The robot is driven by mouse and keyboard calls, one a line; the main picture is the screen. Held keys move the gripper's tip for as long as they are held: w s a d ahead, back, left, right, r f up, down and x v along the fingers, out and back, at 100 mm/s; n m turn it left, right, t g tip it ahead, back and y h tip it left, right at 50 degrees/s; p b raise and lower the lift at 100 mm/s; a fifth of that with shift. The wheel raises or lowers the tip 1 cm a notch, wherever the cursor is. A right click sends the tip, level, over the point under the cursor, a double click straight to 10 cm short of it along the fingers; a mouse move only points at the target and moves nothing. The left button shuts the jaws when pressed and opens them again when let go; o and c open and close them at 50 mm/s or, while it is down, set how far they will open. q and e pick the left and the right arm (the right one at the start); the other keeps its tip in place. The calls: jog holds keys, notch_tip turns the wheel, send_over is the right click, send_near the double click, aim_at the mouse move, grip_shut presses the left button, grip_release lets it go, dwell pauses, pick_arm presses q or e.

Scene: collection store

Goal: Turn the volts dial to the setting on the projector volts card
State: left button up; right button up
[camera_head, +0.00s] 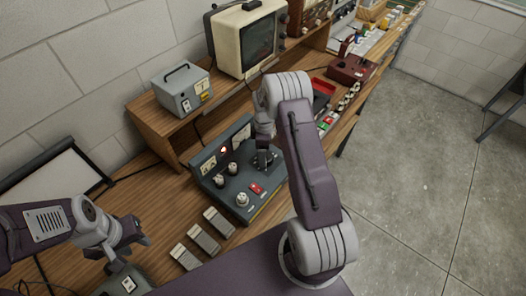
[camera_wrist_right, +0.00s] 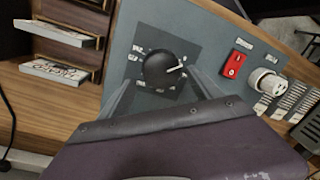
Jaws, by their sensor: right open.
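The volts dial is a round black knob (camera_wrist_right: 163,70) with a white pointer line, on a dark square plate with small markings around it. In the right wrist view the line points right and slightly up. The markings are too small to read. My right gripper (camera_wrist_right: 160,88) is open, with one finger on each side of the knob; I cannot tell whether they touch it. In the head view the grey-green control panel (camera_head: 230,190) lies partly behind my right arm. I cannot pick out the projector volts card for sure. My left gripper (camera_head: 124,242) hangs at the lower left, away from the panel.
A red switch (camera_wrist_right: 236,64) and a white socket (camera_wrist_right: 268,82) sit right of the dial. Several grey blocks (camera_head: 203,236) lie before the panel. A grey meter box (camera_head: 184,88) and a cream monitor (camera_head: 243,40) stand on the raised shelf behind.

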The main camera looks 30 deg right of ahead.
jog(key=shift+s+d+f, duration=0.45)
jog(key=shift+s+d, duration=0.25)
jog(key=shift+s, duration=0.25)
jog(key=shift+a+r, duration=0.1)
jog(key=shift+w+a, duration=0.2)
jog(key=shift+c, duration=0.9)
jog(key=shift+w+a, duration=0.1)
jog(key=shift+w, duration=0.1)
jog(key=c, duration=1)
jog(key=shift+c, duration=0.9)
pick_arm(q)
jog(key=shift+s+d+r, duration=0.45)
jog(key=shift+s, duration=0.3)
